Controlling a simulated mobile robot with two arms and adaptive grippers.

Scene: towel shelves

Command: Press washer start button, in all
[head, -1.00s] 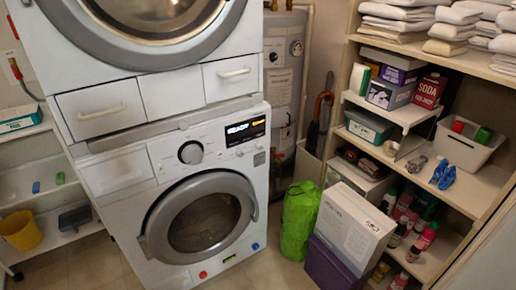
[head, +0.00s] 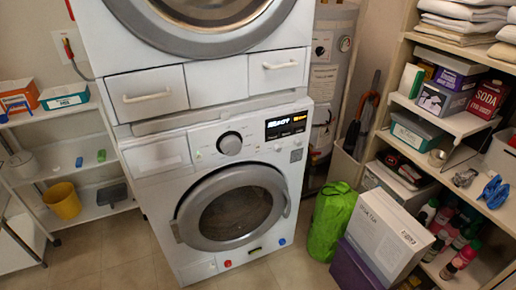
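The white front-loading washer (head: 160,187) stands below a second stacked machine (head: 92,38). Its round glass door (head: 236,208) with a grey ring is closed. A dark round knob (head: 230,143) and a lit display (head: 286,124) with white and orange text sit on its control panel. Small marks show near the display, too small to read as labels. At the washer's bottom edge are a red round piece (head: 228,264) and a blue round piece (head: 282,241). Neither of my grippers is in view.
A green bag (head: 330,222) and a white box (head: 382,235) on a purple box (head: 357,268) stand right of the washer. Loaded shelves (head: 466,122) fill the right side. Left shelves hold a yellow bucket (head: 62,201). Tiled floor (head: 110,252) is clear in front left.

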